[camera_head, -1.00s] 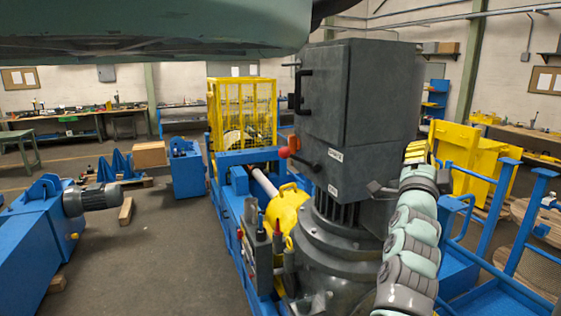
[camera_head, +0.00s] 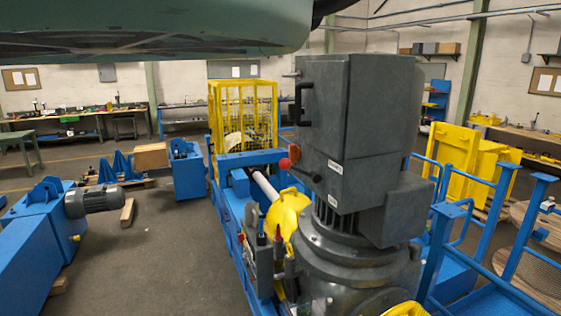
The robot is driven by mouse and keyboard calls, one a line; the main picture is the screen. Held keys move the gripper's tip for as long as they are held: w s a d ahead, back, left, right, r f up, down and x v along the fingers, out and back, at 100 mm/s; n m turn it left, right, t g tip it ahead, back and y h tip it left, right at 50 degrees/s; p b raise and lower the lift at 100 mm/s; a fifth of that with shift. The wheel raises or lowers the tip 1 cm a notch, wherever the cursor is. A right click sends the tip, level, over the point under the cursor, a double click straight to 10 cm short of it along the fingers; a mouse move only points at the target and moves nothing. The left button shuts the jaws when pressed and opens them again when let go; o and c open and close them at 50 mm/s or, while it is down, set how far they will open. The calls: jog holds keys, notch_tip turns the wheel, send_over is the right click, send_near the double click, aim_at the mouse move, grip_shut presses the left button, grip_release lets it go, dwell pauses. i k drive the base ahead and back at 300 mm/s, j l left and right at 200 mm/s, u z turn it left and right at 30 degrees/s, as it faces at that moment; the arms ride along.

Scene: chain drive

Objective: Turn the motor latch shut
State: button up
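A tall dark grey motor housing (camera_head: 370,110) stands right of centre on a round grey flanged base (camera_head: 345,240). On its left side are a black loop handle (camera_head: 302,102), a small grey lever (camera_head: 291,74), a red knob (camera_head: 285,163) by an orange plate, and a black lever (camera_head: 306,173) below. I cannot tell which of these is the motor latch or whether it is shut. My gripper is not in view.
A yellow round cover (camera_head: 286,210) and a shaft lie on the blue frame (camera_head: 228,205) beside the motor. Blue railings (camera_head: 520,225) stand at right. A yellow cage (camera_head: 240,115) is behind. The grey floor (camera_head: 150,255) at left is partly open.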

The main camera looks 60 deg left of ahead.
aim_at(291, 106)
jog(key=i+j+u, duration=0.1)
jog(key=u, duration=0.35)
jog(key=i+j+u, duration=0.15)
jog(key=j+u, duration=0.25)
jog(key=i+u, duration=0.15)
jog(key=u, duration=0.3)
jog(key=i+j+u, duration=0.1)
jog(key=u, duration=0.35)
jog(key=i+u, duration=0.25)
jog(key=u, duration=0.15)
jog(key=i+u, duration=0.2)
jog(key=u, duration=0.25)
jog(key=i+l+u, duration=0.1)
jog(key=u, duration=0.3)
